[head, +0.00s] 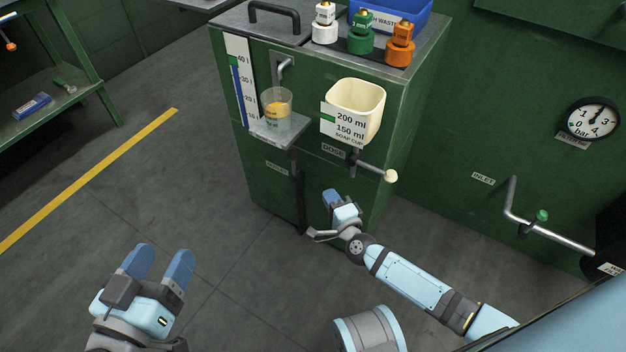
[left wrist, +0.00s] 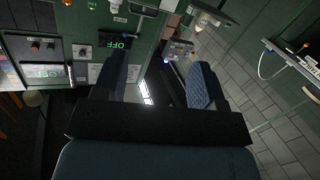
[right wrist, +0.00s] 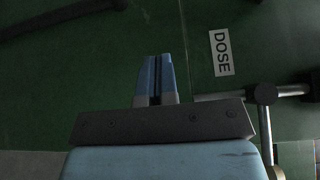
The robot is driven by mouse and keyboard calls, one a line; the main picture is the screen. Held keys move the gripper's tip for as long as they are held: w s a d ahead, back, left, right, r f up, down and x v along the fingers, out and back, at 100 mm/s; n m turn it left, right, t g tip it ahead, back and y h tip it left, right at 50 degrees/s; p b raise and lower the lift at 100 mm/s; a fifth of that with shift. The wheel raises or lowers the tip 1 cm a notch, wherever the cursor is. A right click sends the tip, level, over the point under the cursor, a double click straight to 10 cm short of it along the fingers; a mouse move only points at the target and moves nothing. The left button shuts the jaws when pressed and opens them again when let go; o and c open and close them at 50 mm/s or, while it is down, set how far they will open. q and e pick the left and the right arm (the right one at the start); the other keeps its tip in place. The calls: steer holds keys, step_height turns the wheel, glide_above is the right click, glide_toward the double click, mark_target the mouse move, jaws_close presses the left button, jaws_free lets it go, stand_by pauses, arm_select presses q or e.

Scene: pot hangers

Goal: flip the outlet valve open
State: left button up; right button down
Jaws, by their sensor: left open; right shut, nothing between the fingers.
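No valve labelled outlet can be read in any view. A pipe marked INLET (head: 484,179) carries a green-handled valve (head: 541,215) on the right wall. My right gripper (head: 331,196) is shut and empty, in front of the green cabinet's lower face and below the dose lever (head: 372,171). In the right wrist view its fingertips (right wrist: 158,58) are together, left of the DOSE label (right wrist: 221,53). My left gripper (head: 160,262) is open and empty above the floor at lower left. In the left wrist view its fingers (left wrist: 155,78) stand apart.
The green cabinet (head: 395,130) bears a cream soap cup (head: 368,108), a shelf with a clear beaker (head: 277,108), and several capped bottles on top. A pressure gauge (head: 593,119) hangs on the right wall. A bench (head: 70,100) stands at left. The floor between is clear.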

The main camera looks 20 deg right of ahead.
steer(key=b, duration=0.3)
glide_toward(294, 165)
steer(key=w+d, duration=0.2)
steer(key=w, duration=0.1)
steer(key=w+d, duration=0.1)
steer(key=w, duration=0.1)
steer(key=shift+w+d, duration=0.2)
steer(key=shift+d, duration=0.05)
arm_select(q)
steer(key=m, duration=0.1)
steer(key=w+a+m+t, duration=0.1)
steer(key=w+m+b, duration=0.1)
steer(key=shift+w+a+r+t+h, duration=0.2)
steer(key=shift+a+r+t+h, duration=0.1)
steer(key=shift+t, duration=0.1)
arm_select(e)
steer(key=w+a, duration=0.2)
steer(key=shift+a+r, duration=0.1)
steer(key=shift+a, duration=0.3)
arm_select(q)
steer(key=shift+r, duration=0.1)
